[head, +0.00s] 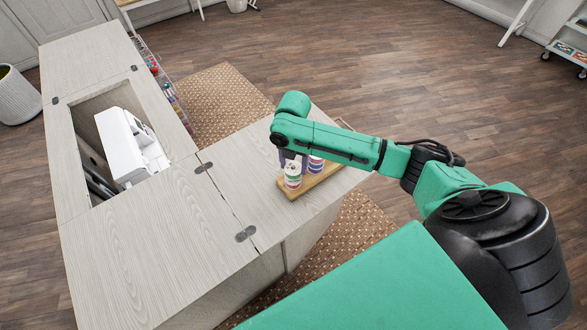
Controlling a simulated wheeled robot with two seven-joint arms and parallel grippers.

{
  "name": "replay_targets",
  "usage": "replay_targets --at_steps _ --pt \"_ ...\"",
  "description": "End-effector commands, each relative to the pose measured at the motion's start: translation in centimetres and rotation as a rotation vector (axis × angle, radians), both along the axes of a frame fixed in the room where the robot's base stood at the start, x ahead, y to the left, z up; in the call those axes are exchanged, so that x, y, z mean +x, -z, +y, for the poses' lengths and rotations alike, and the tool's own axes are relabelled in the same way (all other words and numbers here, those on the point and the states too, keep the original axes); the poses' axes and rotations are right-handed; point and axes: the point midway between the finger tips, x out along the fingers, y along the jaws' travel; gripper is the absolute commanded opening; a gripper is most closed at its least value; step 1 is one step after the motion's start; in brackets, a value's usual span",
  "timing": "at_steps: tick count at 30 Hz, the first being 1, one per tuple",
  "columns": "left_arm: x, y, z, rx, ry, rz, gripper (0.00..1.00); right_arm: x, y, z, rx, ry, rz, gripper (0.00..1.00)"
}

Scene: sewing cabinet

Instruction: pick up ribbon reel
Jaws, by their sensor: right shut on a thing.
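A ribbon reel (293,176), white with coloured bands, stands upright near the left end of a wooden tray (325,178) on the cabinet's right leaf. A second reel (316,164) with purple and red bands stands just to its right on the same tray. My right gripper (290,160) points down at the left reel and is shut on it; my wrist and the fingers hide part of the reels. I cannot tell whether the held reel touches the tray. My left gripper is not in view.
The cabinet top (150,250) is bare at the front left. A white sewing machine (130,145) sits in the open well at left. Hinges (245,233) join the leaf to the top. A rack of coloured spools (172,97) hangs at the cabinet's back edge.

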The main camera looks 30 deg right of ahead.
Motion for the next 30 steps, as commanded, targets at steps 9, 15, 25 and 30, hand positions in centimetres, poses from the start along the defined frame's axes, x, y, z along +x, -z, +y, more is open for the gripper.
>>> replay_targets --at_steps 9,15,25,30 --pt "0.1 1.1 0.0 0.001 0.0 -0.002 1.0 0.2 -8.7 0.0 0.001 -0.001 -0.007 0.12" --pt "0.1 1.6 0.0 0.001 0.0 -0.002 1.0 0.1 -14.9 0.0 0.001 0.0 -0.006 0.12" --pt "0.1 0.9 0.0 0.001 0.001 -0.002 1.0 0.0 -17.8 0.0 -0.001 0.001 0.001 0.12" --pt "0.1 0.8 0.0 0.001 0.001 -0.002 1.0 0.0 -17.8 0.0 0.0 0.0 0.001 0.12"
